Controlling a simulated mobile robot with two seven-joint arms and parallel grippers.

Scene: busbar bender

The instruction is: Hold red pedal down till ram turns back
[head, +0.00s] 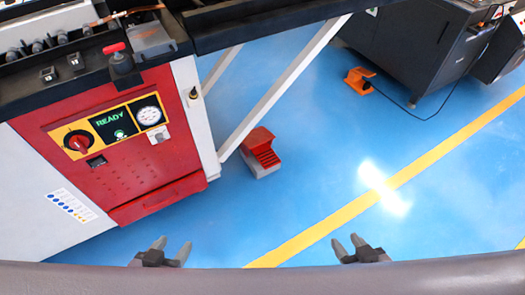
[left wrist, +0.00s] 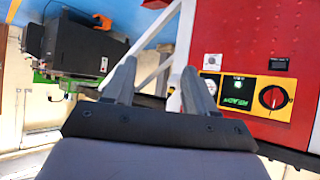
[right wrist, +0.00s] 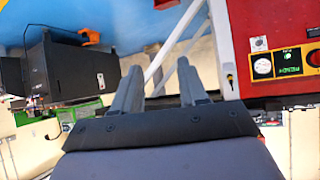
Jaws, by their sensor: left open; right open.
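The red pedal (head: 262,152) sits in a grey-based housing on the blue floor, just right of the machine's white leg. The ram is not clearly seen. The red control panel (head: 140,170) shows a green READY display (head: 111,122). My left gripper (head: 172,246) is open and empty at the bottom of the head view, nearer to me than the pedal. It also shows in its wrist view (left wrist: 158,80). My right gripper (head: 346,242) is open and empty, to the right of and nearer than the pedal. It also shows in its wrist view (right wrist: 158,80). Neither touches the pedal.
An orange foot pedal (head: 360,80) with a cable stands near a dark machine (head: 425,50) at the back right. A white diagonal brace (head: 285,88) rises behind the red pedal. A yellow line (head: 400,178) crosses the floor. The floor between grippers and pedal is clear.

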